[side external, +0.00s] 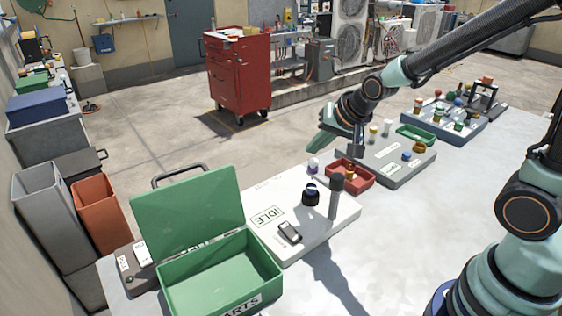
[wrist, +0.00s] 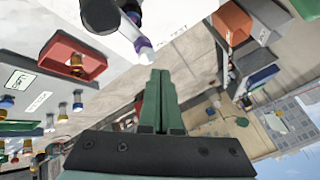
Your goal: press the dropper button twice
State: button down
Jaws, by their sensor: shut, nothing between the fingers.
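My gripper (side external: 316,145) is shut and empty, held in the air beyond the far edge of a white board (side external: 265,190) marked IDLE. Its two green fingers lie together in the wrist view (wrist: 160,74). A small white piece with a purple part (side external: 313,165) stands near the board's far edge, below the fingers; it shows above left of the fingertips in the wrist view (wrist: 143,45). A dark round bottle (side external: 311,195), a tall grey post with a dark top (side external: 334,202) and a small grey device (side external: 290,232) are on the board. I cannot tell which part is the dropper button.
An open green parts box (side external: 220,275) stands at the board's left. A red tray (side external: 349,174) with small bottles lies to its right, then a grey board (side external: 385,165) and a blue tray (side external: 445,120). The front of the table is clear.

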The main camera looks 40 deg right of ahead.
aim_at(316, 163)
jog(key=shift+r, duration=2.4)
jog(key=shift+s, duration=0.1)
jog(key=s+r+n+g, duration=0.1)
jog(key=s+r+n, duration=0.2)
jog(key=s+n, duration=0.5)
jog(key=s+d, duration=0.1)
jog(key=s, duration=0.4)
jog(key=shift+s+g, duration=0.25)
jog(key=shift+g, duration=0.15)
jog(key=shift+r, duration=0.1)
